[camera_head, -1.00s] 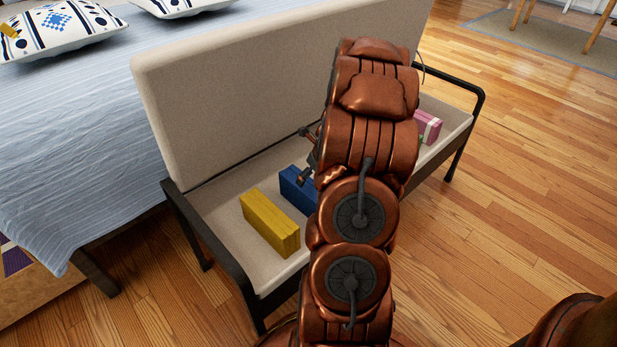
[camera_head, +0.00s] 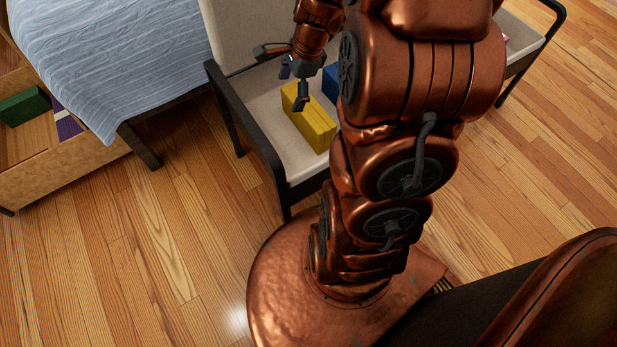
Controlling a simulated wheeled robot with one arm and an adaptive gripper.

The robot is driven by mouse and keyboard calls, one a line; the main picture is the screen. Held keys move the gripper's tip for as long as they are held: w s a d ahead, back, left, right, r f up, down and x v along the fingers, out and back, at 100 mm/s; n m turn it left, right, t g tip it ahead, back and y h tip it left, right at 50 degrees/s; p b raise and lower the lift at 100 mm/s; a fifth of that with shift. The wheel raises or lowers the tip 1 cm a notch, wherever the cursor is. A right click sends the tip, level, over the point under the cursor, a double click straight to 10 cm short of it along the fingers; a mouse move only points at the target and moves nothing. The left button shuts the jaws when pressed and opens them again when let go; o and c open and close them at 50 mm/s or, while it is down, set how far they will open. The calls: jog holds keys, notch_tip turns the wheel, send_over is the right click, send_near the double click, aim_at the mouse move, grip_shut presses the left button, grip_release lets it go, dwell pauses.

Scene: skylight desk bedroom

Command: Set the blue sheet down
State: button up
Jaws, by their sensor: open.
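The blue sheet (camera_head: 331,83), a folded block shape, lies on the bench seat just right of the yellow folded block. My arm hides most of it. My gripper (camera_head: 293,87) is open and empty, with its fingers over the far left end of the yellow block (camera_head: 312,128). It is apart from the blue sheet, to its left. I cannot tell whether a finger touches the yellow block.
The bed (camera_head: 110,60) stands to the left, with an open wooden drawer (camera_head: 75,165) holding a green block (camera_head: 24,107). The floor in front is clear.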

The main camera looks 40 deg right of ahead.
jog(key=s+a+r+n+g+h, duration=0.1)
jog(key=s+a+r+n+g, duration=0.1)
jog(key=s+a+n, duration=0.2)
jog(key=s+a+r+n+g+h, duration=0.1)
jog(key=s+a+n, duration=0.4)
jog(key=s+n, duration=0.5)
jog(key=s+a+r+n+g, duration=0.2)
jog(key=s+a+r+n, duration=0.2)
jog(key=s+n, duration=0.3)
jog(key=s+a, duration=0.1)
jog(key=s, duration=0.2)
jog(key=shift+n+g+h, duration=0.4)
jog(key=shift+a, duration=0.15)
